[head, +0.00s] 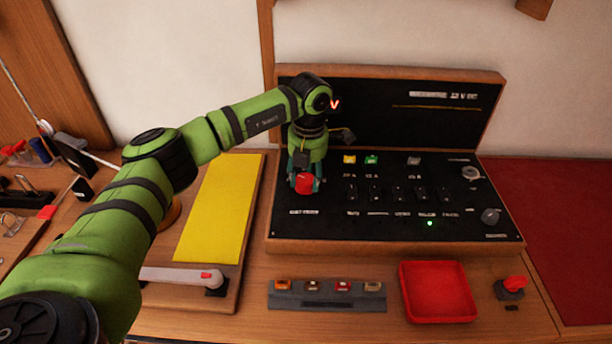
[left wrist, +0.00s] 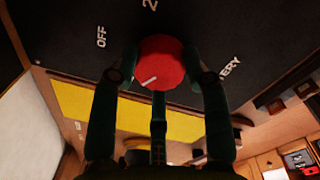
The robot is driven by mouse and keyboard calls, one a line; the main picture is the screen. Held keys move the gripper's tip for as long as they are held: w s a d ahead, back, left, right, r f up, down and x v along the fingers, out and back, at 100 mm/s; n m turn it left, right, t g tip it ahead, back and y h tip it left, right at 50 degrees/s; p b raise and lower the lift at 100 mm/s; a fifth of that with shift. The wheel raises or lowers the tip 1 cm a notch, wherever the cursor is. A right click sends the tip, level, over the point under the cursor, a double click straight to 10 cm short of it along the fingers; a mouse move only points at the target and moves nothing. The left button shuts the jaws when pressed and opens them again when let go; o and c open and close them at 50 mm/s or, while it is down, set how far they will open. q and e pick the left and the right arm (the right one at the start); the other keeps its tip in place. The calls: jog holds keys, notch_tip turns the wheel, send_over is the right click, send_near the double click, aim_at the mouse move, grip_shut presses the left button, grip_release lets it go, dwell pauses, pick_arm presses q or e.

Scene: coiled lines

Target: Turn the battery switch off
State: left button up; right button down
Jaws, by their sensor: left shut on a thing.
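The battery switch is a red round knob (head: 304,183) at the left end of the black panel (head: 330,225). My left gripper (head: 305,180) is on it from above, with its fingers shut on the knob's sides. In the left wrist view the knob (left wrist: 160,58) sits between my fingertips (left wrist: 160,70). A short white mark on its face lies toward the lower left. The printed word OFF (left wrist: 101,37) is to the knob's left, a "2" is above, and a word ending in "ERY" is partly hidden at the right. My right gripper is not in view.
Several small black switches (head: 397,193) and a lit green lamp (head: 429,223) are on the panel. In front are a red tray (head: 437,291), a row of fuses (head: 327,295) and a red-topped switch (head: 511,288). A yellow sheet (head: 222,208) lies left.

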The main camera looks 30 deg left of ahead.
pick_arm(q)
jog(key=shift+s+f, duration=0.15)
jog(key=shift+f, duration=0.05)
jog(key=shift+a+f+m+b, duration=0.1)
jog(key=shift+m+b, duration=0.5)
jog(key=shift+m, duration=0.5)
jog(key=m+b, duration=0.1)
jog(key=m, duration=0.2)
jog(key=shift+m, duration=0.3)
jog(key=m+b, duration=0.1)
jog(key=m, duration=0.2)
jog(key=shift+s, duration=0.1)
jog(key=shift+a+m+b, duration=0.1)
jog(key=shift+m+b, duration=0.4)
jog(key=shift+m, duration=0.8)
jog(key=o, duration=1.1)
jog(key=shift+o, duration=0.2)
jog(key=shift+a, duration=0.1)
